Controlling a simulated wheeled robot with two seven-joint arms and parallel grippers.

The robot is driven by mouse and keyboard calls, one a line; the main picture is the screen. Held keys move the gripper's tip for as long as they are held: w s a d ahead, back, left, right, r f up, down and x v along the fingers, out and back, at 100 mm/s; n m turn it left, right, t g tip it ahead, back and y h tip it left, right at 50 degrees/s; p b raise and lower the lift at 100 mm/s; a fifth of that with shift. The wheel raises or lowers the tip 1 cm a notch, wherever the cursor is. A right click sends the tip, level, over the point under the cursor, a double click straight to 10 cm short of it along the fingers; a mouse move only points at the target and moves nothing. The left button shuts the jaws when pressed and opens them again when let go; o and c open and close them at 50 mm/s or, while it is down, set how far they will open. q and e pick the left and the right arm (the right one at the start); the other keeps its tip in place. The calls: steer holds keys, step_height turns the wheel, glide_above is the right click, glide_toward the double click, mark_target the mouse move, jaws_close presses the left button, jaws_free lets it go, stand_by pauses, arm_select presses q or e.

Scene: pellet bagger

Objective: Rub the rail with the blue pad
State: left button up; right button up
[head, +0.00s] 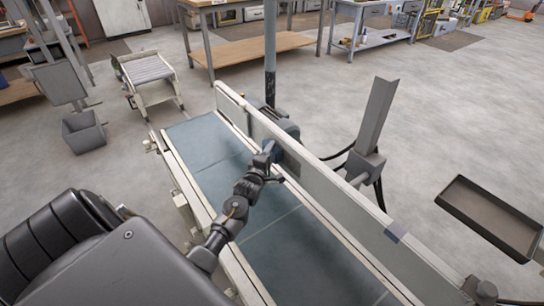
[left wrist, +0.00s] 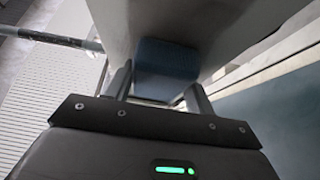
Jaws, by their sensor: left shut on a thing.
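The rail (head: 330,190) is a long pale grey board standing on edge along the right side of the conveyor. My left gripper (head: 267,158) reaches over the belt to the rail's near face. It is shut on the blue pad (left wrist: 166,58), which shows between the two fingers (left wrist: 158,88) in the left wrist view. The pad's far side lies against or very close to the grey rail face (left wrist: 235,30); contact itself is hidden. In the head view the pad (head: 275,148) is mostly covered by the gripper. My right gripper is out of view.
The blue-green conveyor belt (head: 215,150) runs under my left arm. A grey post (head: 375,120) and a dark tray (head: 490,215) stand beyond the rail. A grey bin (head: 84,131) is on the floor at left.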

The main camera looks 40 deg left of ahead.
mark_target(278, 157)
arm_select(q)
steer(key=shift+w+r, duration=0.1)
steer(key=shift+r, duration=0.15)
steer(key=shift+d+p, duration=0.2)
steer(key=shift+p, duration=0.1)
steer(key=shift+s+d+p, duration=0.2)
steer(key=shift+d+p, duration=0.25)
steer(key=shift+d, duration=0.25)
steer(key=shift+s+d+p, duration=0.15)
steer(key=shift+d+p, duration=0.25)
steer(key=shift+d, duration=0.3)
steer(key=shift+s+d+f, duration=0.1)
steer(key=shift+d, duration=0.25)
steer(key=shift+s+d+p, duration=0.2)
steer(key=shift+d+p, duration=0.15)
steer(key=shift+d, duration=0.2)
steer(key=shift+s+d+p, duration=0.15)
steer(key=shift+d+p, duration=0.15)
steer(key=shift+d, duration=0.2)
steer(key=shift+s+d, duration=0.25)
steer(key=shift+d, duration=0.3)
steer(key=shift+s+d+f+p, duration=0.1)
steer(key=shift+s+d+p, duration=0.3)
steer(key=shift+d, duration=0.3)
steer(key=shift+s+d+p, duration=0.25)
steer(key=shift+d+p, duration=0.2)
steer(key=shift+d, duration=0.25)
